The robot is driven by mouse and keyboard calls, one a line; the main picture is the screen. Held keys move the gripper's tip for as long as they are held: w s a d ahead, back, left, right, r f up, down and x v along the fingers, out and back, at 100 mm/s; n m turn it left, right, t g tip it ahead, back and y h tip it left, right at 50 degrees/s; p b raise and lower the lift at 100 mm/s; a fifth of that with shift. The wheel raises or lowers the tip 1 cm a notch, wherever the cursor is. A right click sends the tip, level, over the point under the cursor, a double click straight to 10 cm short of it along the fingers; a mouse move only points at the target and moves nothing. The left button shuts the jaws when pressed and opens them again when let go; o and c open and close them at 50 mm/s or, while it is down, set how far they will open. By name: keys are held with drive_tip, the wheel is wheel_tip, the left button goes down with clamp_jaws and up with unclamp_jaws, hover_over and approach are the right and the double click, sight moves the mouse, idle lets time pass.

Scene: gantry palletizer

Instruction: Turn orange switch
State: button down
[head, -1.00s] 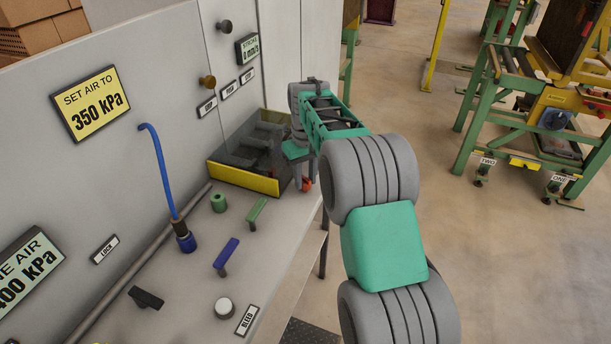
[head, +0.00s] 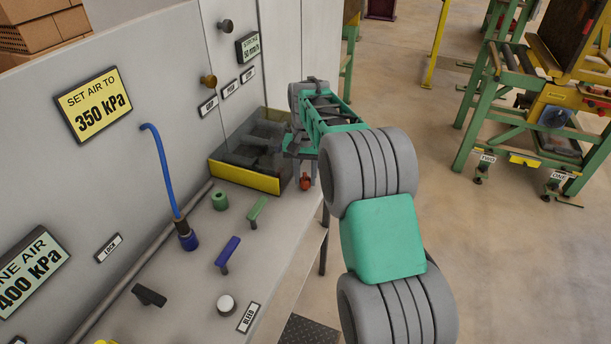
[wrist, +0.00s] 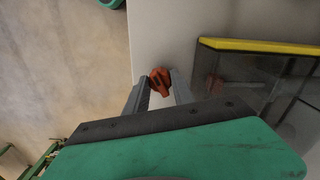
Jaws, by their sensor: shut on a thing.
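The orange switch (wrist: 160,81) is a small orange-red knob on the pale panel top. In the wrist view it sits between the tips of my gripper (wrist: 159,88), which is shut on it. In the head view the switch (head: 305,182) shows at the panel's right edge, just right of the yellow-edged bin. My gripper (head: 305,165) reaches down over it there, and my arm hides part of the fingers.
A clear-walled bin with a yellow front edge (head: 243,176) stands close to the left of the switch. Green (head: 257,208) and blue (head: 227,252) levers, a green knob (head: 219,200) and a blue hose (head: 162,170) are on the panel.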

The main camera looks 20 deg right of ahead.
sight(305, 179)
idle(0.4)
drive_tip(key=c, duration=1.1)
unclamp_jaws()
drive_tip(key=shift+o, duration=0.2)
wheel_tip(305, 179, up, 8)
drive_tip(key=shift+f+b, duration=0.1)
drive_tip(key=shift+b, duration=0.3)
drive_tip(key=s+a+r+n+t, duration=0.25)
drive_tip(key=s+a, duration=0.25)
drive_tip(key=s, duration=0.6)
drive_tip(key=s+a+f+n, duration=0.1)
drive_tip(key=s+f, duration=0.2)
drive_tip(key=s, duration=0.4)
drive_tip(key=s+a+f+n+t, duration=0.1)
drive_tip(key=s+a+f+n, duration=0.1)
drive_tip(key=s, duration=0.5)
drive_tip(key=shift+s+f, duration=0.15)
drive_tip(key=shift+f, duration=0.3)
